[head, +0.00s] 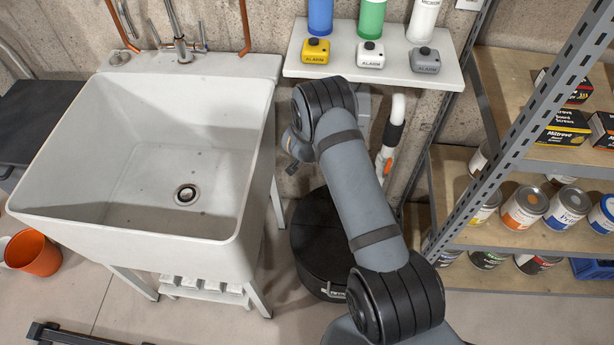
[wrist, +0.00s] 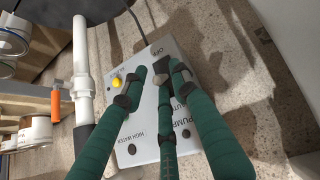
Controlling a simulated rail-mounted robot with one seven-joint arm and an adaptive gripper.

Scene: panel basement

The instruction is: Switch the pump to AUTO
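The pump control box (wrist: 150,128) is a pale panel in the wrist view, with printed words including PUMP, OFF, HIGH WATER and what looks like AUTO. A yellow round light (wrist: 116,82) sits on its left part. My gripper (wrist: 160,78) has dark green fingers reaching over the panel, their grey tips close to its OFF end. A dark part shows among the tips; I cannot tell if it is the switch or a fingertip. The fingers hide much of the panel, so the switch position and any contact are unclear.
A white pipe (wrist: 83,65) runs beside the box. In the head view a white sink (head: 140,215) stands left, a shelf (head: 345,72) with alarm units is above, a black round lid (head: 318,235) is on the floor, and a metal rack (head: 540,110) with cans stands right.

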